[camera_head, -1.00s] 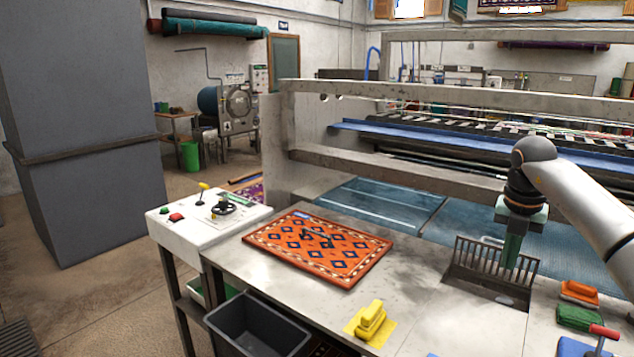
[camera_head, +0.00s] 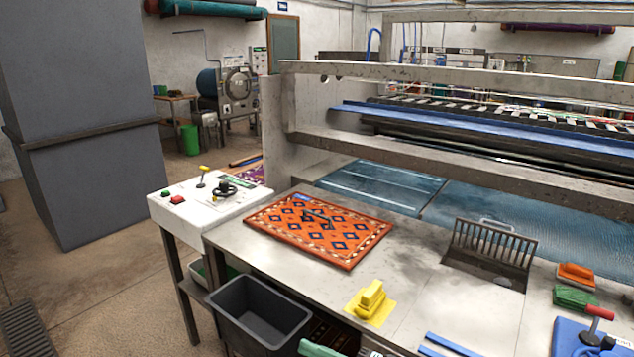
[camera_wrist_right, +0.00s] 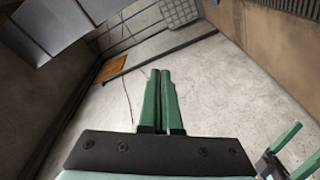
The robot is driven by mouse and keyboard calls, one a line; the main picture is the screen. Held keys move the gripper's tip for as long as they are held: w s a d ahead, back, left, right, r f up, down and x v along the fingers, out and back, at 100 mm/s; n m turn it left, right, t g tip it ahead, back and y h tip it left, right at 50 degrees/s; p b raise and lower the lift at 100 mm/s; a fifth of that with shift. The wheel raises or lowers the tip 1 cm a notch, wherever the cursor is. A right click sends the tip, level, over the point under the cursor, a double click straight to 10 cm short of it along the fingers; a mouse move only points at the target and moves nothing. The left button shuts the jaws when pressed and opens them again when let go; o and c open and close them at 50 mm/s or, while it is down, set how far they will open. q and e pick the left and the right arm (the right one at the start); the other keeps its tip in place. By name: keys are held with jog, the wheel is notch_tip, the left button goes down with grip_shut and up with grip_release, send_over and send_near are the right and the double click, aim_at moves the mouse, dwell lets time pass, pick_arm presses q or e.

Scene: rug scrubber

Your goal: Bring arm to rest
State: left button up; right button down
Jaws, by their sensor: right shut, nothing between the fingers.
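My right gripper (camera_wrist_right: 160,100) shows in the right wrist view with its two green fingers together and nothing between them. It points over bare grey floor. In the head view only a green part of it (camera_head: 318,349) shows at the bottom edge, below the table front. My left gripper (camera_wrist_right: 287,150) shows in part at the lower right of the right wrist view, with two green fingers apart and no object seen between them. The rest of both arms is mostly out of view.
A work table (camera_head: 420,285) carries an orange patterned rug (camera_head: 322,230), a yellow scrubber (camera_head: 371,302), a slotted rack (camera_head: 494,245) and green (camera_head: 575,298) and orange (camera_head: 576,275) brushes. A control box (camera_head: 208,205) adjoins it. A black bin (camera_head: 258,315) stands below the front edge.

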jog(key=s+d+f+m+t+h, duration=0.7)
jog(key=d+f+m+h, duration=0.4)
jog(key=m, duration=0.6)
jog(key=s+d+f+m+g+h, duration=0.1)
jog(key=s+d+f+m+g, duration=0.1)
jog(key=s+f, duration=0.3)
jog(key=s+d+f+m+g+h, duration=0.2)
jog(key=s+d+f+m+g, duration=0.1)
jog(key=s, duration=0.8)
notch_tip(320, 180, down, 2)
jog(key=shift+s+d+f+g, duration=0.15)
jog(key=shift+s+d+g, duration=0.2)
jog(key=shift+d+g, duration=0.45)
jog(key=shift+s+a, duration=0.1)
